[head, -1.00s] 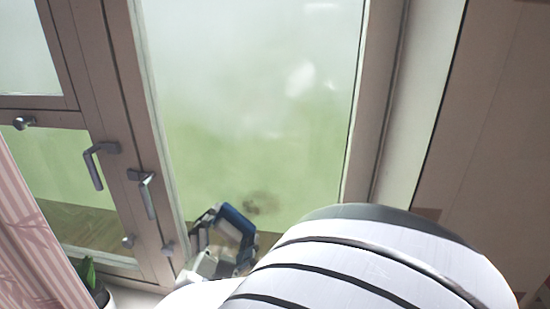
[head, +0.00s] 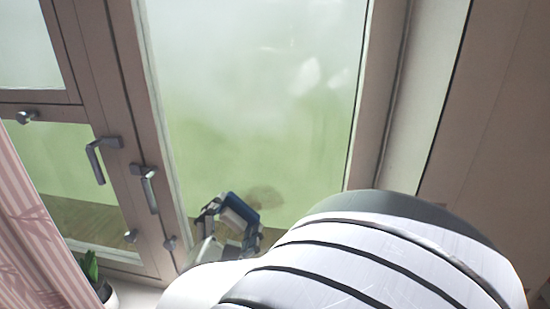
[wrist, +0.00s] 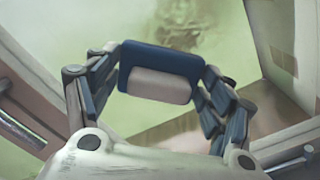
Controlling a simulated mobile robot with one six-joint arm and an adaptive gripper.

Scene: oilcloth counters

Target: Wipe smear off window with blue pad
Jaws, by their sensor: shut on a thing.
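The window (head: 250,120) is a tall pane with a hazy green view behind it. A brownish smear (head: 265,197) is low on the pane, and it also shows in the wrist view (wrist: 200,25), just above the pad. My gripper (wrist: 155,88) is shut on the blue pad (wrist: 160,58), holding it by its pale block-shaped back. In the head view the pad (head: 238,207) is just left of the smear and overlaps its left side. I cannot tell whether the pad touches the glass.
Window handles (head: 146,185) stick out from the frame at the left. A pink striped curtain (head: 30,220) hangs at the far left, with a potted plant (head: 90,268) beside it on the sill. My arm covers the lower right of the head view.

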